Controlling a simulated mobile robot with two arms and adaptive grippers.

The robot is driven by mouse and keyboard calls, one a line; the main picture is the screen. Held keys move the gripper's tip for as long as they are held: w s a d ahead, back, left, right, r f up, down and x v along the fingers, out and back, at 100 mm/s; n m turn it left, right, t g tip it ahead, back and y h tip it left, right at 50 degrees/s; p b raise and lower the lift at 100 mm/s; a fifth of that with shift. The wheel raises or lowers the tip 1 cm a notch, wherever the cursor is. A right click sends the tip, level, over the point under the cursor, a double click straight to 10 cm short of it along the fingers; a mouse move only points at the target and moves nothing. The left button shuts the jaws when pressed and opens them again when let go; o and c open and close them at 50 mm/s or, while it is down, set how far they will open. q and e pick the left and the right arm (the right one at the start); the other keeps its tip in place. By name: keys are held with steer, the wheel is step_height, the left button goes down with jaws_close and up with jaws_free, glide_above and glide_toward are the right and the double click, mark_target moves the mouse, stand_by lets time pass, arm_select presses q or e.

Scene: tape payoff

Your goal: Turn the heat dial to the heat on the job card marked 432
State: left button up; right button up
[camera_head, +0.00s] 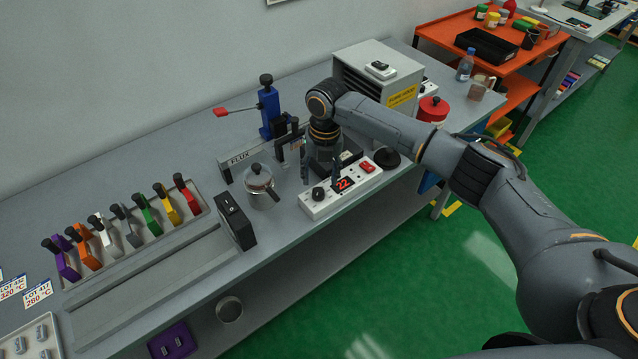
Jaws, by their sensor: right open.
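The heat dial (318,194) is a black knob at the left end of a white control box (320,209) at the bench's front edge. A red-digit display (344,184) beside it seems to read 22. A red switch (367,167) is to the right. The job card marked LOT 432 (13,287) lies at the far left and reads 320 °C, partly cut off by the picture edge. A second card, LOT 417 (38,294), reads 280 °C. My right gripper (320,178) points down, open and empty, just above and behind the dial. My left gripper is out of view.
A small lidded metal pot (260,186) and a black box (235,221) stand left of the control box. A rack of coloured handled tools (130,230) is further left. A blue press with a red lever (268,110) stands behind.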

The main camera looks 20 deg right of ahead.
mark_target(319, 190)
steer(key=shift+a+f+p, duration=0.15)
steer(key=shift+f+p, duration=0.2)
steer(key=shift+f, duration=2.2)
jaws_close()
